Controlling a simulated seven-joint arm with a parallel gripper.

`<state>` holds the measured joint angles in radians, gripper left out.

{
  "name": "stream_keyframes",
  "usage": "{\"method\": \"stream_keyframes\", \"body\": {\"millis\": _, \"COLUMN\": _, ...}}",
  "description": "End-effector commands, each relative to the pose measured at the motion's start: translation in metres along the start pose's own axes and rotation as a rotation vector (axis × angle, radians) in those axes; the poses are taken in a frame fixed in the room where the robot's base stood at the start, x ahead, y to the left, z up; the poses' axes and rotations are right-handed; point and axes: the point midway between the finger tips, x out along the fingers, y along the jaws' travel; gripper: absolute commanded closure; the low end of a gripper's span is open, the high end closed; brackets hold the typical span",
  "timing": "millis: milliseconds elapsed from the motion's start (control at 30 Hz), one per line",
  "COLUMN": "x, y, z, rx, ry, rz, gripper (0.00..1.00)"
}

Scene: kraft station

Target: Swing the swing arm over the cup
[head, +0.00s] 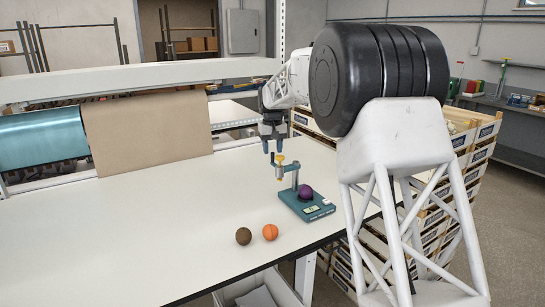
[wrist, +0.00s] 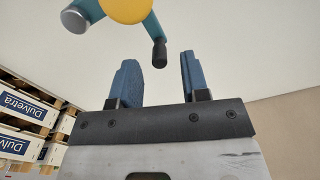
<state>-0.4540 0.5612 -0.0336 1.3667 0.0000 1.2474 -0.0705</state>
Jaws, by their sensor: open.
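A small device with a teal base (head: 309,211) stands near the table's right edge. A purple ball (head: 305,191) rests on the base; I cannot make out a separate cup under it. The teal swing arm (head: 287,168) reaches left from the post, with a yellow knob (head: 280,159) on it. In the wrist view the yellow knob (wrist: 126,8) and a black-tipped handle (wrist: 159,53) show at the top. My gripper (head: 272,150) is open and empty, just above and left of the knob. In the wrist view the handle tip appears between the fingers (wrist: 157,75), with its depth unclear.
A brown ball (head: 243,236) and an orange ball (head: 270,232) lie on the white table (head: 130,235) in front of the device. The table's left side is clear. A paper roll (head: 145,130) hangs at the back. Stacked crates (head: 480,150) stand at the right.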

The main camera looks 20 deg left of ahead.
Motion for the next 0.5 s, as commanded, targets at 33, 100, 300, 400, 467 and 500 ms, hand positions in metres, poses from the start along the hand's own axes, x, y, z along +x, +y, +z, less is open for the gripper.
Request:
{"method": "stream_keyframes", "body": {"millis": 33, "x": 0.007, "y": 0.000, "z": 0.000, "rx": 0.000, "ry": -0.003, "rz": 0.000, "gripper": 0.58}}
{"method": "stream_keyframes", "body": {"millis": 100, "x": 0.015, "y": 0.000, "z": 0.000, "rx": 0.000, "ry": -0.002, "rz": 0.000, "gripper": 0.58}}
{"method": "stream_keyframes", "body": {"millis": 300, "x": 0.029, "y": 0.000, "z": 0.000, "rx": 0.000, "ry": -0.001, "rz": 0.000, "gripper": 0.58}}
{"method": "stream_keyframes", "body": {"millis": 400, "x": 0.032, "y": 0.000, "z": 0.001, "rx": 0.000, "ry": -0.001, "rz": 0.000, "gripper": 0.58}}
{"method": "stream_keyframes", "body": {"millis": 467, "x": 0.033, "y": 0.000, "z": 0.000, "rx": 0.000, "ry": 0.000, "rz": 0.000, "gripper": 0.58}}
{"method": "stream_keyframes", "body": {"millis": 500, "x": 0.033, "y": 0.000, "z": 0.000, "rx": 0.000, "ry": 0.000, "rz": 0.000, "gripper": 0.58}}
